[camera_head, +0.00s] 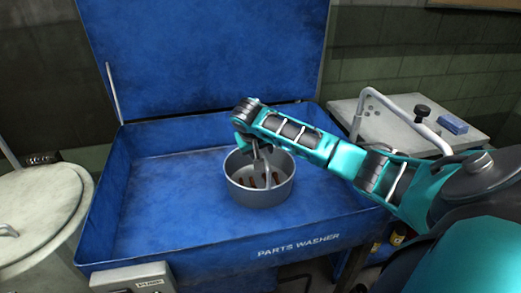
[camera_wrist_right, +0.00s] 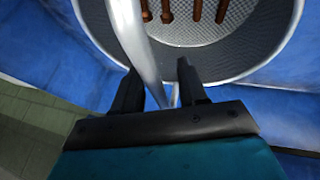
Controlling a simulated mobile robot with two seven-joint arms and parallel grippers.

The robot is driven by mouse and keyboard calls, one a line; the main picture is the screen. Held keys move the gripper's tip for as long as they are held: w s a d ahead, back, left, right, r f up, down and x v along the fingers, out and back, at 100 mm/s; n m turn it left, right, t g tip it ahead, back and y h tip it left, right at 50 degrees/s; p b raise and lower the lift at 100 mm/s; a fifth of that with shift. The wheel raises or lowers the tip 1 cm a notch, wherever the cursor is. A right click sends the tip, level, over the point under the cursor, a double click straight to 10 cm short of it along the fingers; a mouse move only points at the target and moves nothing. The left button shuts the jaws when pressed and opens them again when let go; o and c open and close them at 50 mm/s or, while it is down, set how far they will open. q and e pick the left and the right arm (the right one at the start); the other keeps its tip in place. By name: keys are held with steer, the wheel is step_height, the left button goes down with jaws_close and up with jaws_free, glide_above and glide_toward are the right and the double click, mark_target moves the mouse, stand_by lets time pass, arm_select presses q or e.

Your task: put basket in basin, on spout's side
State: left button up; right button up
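The basket (camera_head: 260,193) is a round grey metal pan with brown bolts inside. It is upright inside the blue basin (camera_head: 160,190), right of its middle. My right gripper (camera_head: 259,152) points down over the basket. In the right wrist view, my gripper's two dark fingers (camera_wrist_right: 158,88) are apart, with the pale basket handle (camera_wrist_right: 138,45) running between them and a gap at its right. Bolts (camera_wrist_right: 190,10) show on the mesh floor. My left gripper is out of view.
The basin's lid (camera_head: 200,60) stands open at the back. A pale round drum (camera_head: 40,215) is at the left. A grey table (camera_head: 410,125) with a bent rail and a small blue box (camera_head: 453,125) is at the right. The basin's left half is clear.

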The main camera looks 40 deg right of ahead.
steer(key=shift+r, duration=0.1)
steer(key=shift+a+r, duration=0.15)
steer(key=shift+r, duration=0.2)
steer(key=p+v, duration=0.1)
steer(key=v, duration=1)
steer(key=shift+p, duration=0.4)
steer(key=shift+s+r, duration=0.1)
